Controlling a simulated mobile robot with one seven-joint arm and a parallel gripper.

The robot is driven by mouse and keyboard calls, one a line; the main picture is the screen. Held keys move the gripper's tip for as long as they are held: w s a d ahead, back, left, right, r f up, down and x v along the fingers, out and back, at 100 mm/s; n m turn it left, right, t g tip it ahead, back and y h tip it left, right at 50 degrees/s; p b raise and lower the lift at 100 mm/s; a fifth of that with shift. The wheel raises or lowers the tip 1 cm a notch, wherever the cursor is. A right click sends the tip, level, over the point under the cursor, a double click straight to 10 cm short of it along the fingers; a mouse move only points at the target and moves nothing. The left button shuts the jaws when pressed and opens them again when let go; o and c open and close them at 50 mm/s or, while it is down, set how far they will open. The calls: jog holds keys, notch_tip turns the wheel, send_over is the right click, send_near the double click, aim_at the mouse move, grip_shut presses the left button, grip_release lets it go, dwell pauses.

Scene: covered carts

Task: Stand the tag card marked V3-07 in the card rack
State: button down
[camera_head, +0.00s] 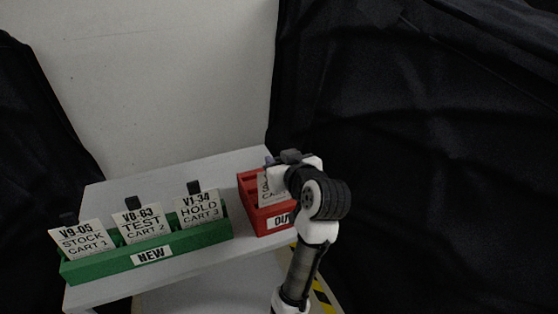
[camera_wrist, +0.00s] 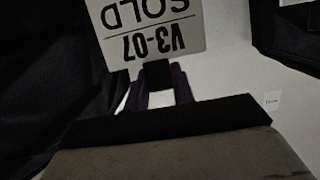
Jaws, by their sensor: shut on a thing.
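The tag card V3-07 (camera_wrist: 152,28) shows upside down in the wrist view, with the word SOLD on it. My gripper (camera_wrist: 158,80) is shut on its black tab. In the head view my gripper (camera_head: 277,162) is over the red rack (camera_head: 275,222), whose front label is partly hidden by my arm. The held card (camera_head: 264,190) shows in part beside my wrist, in front of or inside the red rack. I cannot tell whether its lower edge is in a slot. The green rack (camera_head: 100,268), labelled NEW, holds three cards.
The green rack's cards are V9-05 (camera_head: 82,241), V8-63 (camera_head: 141,225) and V1-34 (camera_head: 198,208), each with a black tab. Both racks stand on a grey cart top (camera_head: 150,182). Black drapes (camera_head: 430,130) hang at both sides. A bare strip of cart top lies behind the racks.

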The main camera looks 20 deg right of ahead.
jog(key=shift+f, duration=0.15)
jog(key=shift+f+b, duration=0.65)
jog(key=shift+f, duration=0.2)
jog(key=c, duration=1.1)
grip_release()
